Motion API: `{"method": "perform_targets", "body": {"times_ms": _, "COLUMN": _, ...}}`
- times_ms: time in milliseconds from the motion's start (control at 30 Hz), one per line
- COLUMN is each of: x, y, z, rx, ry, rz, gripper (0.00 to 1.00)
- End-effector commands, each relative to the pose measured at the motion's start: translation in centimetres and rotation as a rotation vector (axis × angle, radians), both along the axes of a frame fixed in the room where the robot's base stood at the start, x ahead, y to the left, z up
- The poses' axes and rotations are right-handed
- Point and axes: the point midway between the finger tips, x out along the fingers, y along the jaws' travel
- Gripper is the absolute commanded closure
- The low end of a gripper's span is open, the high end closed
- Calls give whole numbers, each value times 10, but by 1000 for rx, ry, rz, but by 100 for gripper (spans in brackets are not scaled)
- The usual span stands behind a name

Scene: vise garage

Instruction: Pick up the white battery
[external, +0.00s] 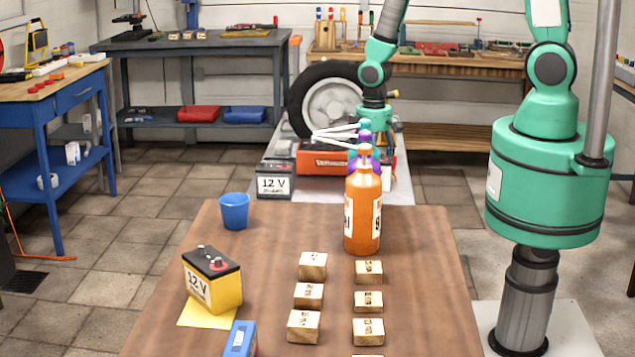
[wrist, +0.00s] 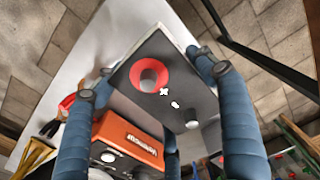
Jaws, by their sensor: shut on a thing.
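In the wrist view the black top of a battery (wrist: 170,95), with a red ring terminal and a grey terminal, fills the middle. My gripper (wrist: 147,78) has its blue fingers on either side of it and is shut on it. In the external view my gripper (external: 318,137) is over the far table, partly behind bottles. I cannot tell whether the battery is clear of the table.
A red charger box (external: 318,163) stands right beside the battery and also shows in the wrist view (wrist: 128,140). The brown table holds an orange bottle (external: 362,212), a blue cup (external: 234,212), several wooden blocks and a yellow battery (external: 213,282). A tyre (external: 322,98) stands behind.

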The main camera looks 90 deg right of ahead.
Motion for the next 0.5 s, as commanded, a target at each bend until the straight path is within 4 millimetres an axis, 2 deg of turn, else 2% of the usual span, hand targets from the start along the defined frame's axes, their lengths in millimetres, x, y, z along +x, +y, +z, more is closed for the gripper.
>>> {"method": "perform_targets", "body": {"times_ms": 233, "x": -24, "y": 7, "z": 4, "rx": -1, "ry": -3, "rz": 0, "gripper": 87}}
{"method": "perform_targets", "body": {"times_ms": 500, "x": -33, "y": 10, "z": 4, "rx": -1, "ry": -2, "rz": 0, "gripper": 87}}
